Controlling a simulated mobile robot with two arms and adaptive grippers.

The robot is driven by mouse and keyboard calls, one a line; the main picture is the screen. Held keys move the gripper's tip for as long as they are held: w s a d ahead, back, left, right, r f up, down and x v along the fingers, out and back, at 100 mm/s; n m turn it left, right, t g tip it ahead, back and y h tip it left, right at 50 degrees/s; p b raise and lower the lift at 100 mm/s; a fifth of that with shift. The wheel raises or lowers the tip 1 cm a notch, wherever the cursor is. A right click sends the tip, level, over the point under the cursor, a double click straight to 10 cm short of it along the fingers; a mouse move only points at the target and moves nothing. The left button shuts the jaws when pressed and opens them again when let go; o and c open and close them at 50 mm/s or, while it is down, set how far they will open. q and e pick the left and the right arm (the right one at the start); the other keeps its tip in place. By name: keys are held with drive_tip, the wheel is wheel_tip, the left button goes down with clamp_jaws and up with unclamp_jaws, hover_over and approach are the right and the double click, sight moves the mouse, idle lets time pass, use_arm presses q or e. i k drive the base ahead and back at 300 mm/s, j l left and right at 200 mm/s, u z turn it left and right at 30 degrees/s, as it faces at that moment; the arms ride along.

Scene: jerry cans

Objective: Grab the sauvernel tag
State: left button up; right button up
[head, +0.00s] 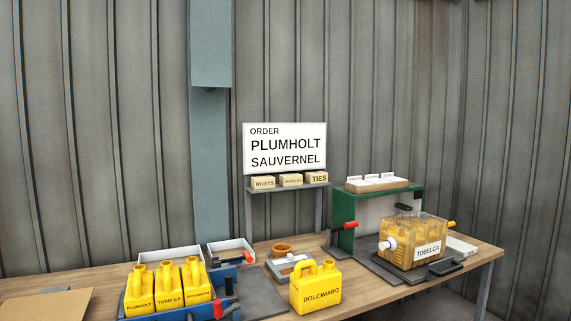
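No separate tag that I can read as sauvernel shows in the head view. The word SAUVERNEL is legible on the white order board (285,148), under PLUMHOLT. Several small white cards (370,178) stand in a tan holder (372,187) on top of the green frame (425,205); their print is too small to read. A yellow can (195,277) at the right of the blue crate (165,314) has a label too small to read surely. Its neighbours read PLUMHOLT (139,287) and TOBELCA (168,284). Neither of my grippers is in view.
A yellow DOLCIMARO can (316,292) stands on the wooden bench (470,258). Small boxes, one reading TIES (317,178), stand on a shelf. White bins (232,247) are behind the crate.

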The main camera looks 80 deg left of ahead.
sight(374, 178)
drive_tip(key=u, duration=2.4)
drive_tip(key=i+l, duration=0.25)
drive_tip(key=l, duration=0.2)
drive_tip(key=i+l, duration=0.2)
drive_tip(key=l, duration=0.25)
drive_tip(key=i+l+z, duration=0.1)
drive_tip(key=i+l, duration=0.15)
drive_tip(key=l, duration=0.2)
drive_tip(key=i+l, duration=0.25)
drive_tip(key=l, duration=0.2)
